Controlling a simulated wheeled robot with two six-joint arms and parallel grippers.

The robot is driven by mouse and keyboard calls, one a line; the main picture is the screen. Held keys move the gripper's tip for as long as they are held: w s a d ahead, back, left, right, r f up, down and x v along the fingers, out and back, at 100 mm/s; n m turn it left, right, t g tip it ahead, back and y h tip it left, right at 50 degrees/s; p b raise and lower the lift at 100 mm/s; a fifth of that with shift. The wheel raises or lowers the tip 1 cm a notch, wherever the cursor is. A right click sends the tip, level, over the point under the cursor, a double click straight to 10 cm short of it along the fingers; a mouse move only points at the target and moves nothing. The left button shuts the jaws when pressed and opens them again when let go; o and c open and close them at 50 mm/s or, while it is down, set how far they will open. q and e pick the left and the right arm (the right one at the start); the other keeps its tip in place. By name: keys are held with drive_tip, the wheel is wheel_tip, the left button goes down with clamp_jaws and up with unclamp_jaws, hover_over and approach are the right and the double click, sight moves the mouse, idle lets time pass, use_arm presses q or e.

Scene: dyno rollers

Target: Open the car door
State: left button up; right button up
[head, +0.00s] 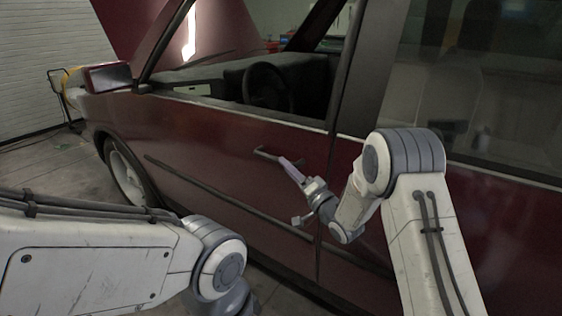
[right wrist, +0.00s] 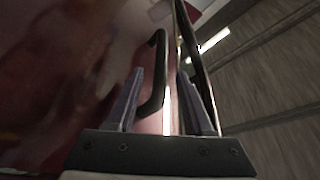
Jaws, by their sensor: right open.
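The dark red car door (head: 210,140) fills the middle of the head view and looks closed, with its panel in line with the car's side. Its dark bar handle (head: 268,155) sticks out below the window line near the rear edge. My right gripper (head: 284,162) is at the handle's right end, fingers pointing toward it. In the right wrist view the handle (right wrist: 157,75) shows between the two spread fingers (right wrist: 160,73). I cannot tell whether a finger touches it. My left arm shows at lower left; its gripper is out of view.
A side mirror (head: 108,77) stands out at the front of the door. The window opening shows a steering wheel (head: 267,86). The rear door (head: 480,210) lies behind my right arm.

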drive_tip(key=shift+x, duration=2.05)
clamp_jaws()
